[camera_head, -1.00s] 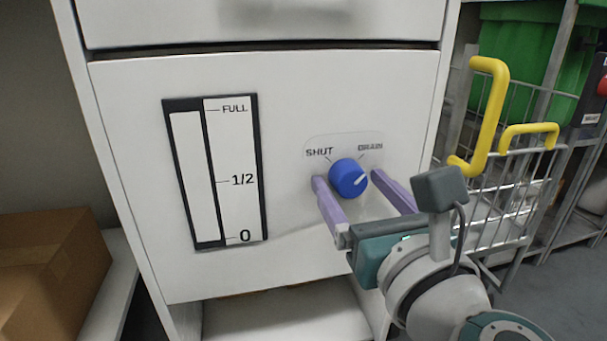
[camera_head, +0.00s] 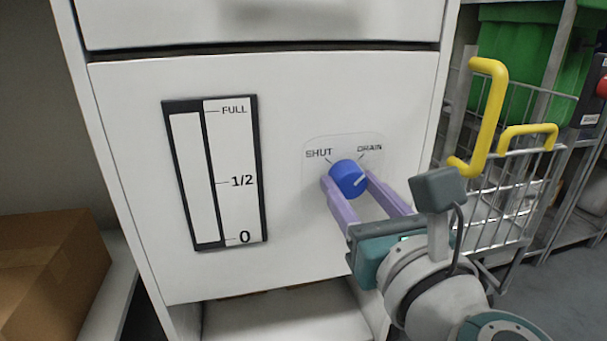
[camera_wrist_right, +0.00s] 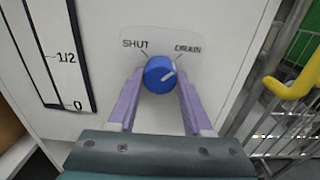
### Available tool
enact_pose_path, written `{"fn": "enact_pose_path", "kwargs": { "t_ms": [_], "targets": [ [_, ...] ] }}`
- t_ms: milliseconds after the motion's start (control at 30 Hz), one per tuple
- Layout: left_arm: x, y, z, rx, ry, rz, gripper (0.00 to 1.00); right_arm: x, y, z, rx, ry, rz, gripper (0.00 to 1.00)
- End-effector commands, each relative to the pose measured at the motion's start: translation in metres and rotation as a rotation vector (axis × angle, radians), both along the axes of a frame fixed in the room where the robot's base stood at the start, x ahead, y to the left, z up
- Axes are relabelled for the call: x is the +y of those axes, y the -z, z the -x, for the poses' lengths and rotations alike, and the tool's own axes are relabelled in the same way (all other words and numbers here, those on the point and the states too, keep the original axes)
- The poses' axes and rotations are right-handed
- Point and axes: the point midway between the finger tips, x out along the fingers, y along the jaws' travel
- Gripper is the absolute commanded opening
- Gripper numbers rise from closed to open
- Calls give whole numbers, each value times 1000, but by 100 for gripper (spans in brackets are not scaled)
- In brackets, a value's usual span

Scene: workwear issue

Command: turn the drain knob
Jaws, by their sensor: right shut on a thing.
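The blue drain knob (camera_head: 348,179) sits on a pale plate on the white cabinet front, below the printed words SHUT and DRAIN. Its white pointer line slants up and right, toward the DRAIN side. My right gripper (camera_head: 347,181) is shut on the knob, with one purple finger at its left side and one at its right. In the right wrist view the knob (camera_wrist_right: 159,74) shows between the fingers. My left gripper is not in view.
A level gauge (camera_head: 215,172) marked FULL, 1/2 and 0 is left of the knob. A wire cart (camera_head: 500,200) with yellow handles (camera_head: 490,110) stands close on the right, before a green bin (camera_head: 522,55). A cardboard box (camera_head: 50,275) is at lower left.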

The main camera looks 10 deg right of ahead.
Motion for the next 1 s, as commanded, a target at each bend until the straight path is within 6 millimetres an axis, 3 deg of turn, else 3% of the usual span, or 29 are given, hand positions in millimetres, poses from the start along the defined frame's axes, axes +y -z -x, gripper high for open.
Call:
{"fn": "enact_pose_path", "kwargs": {
  "t_ms": [467,1000],
  "targets": [
    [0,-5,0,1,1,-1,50,-1,-1,0,-4,1,111,0],
    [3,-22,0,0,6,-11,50,-1,-3,0,-20,0,593,0]
  ]
}}
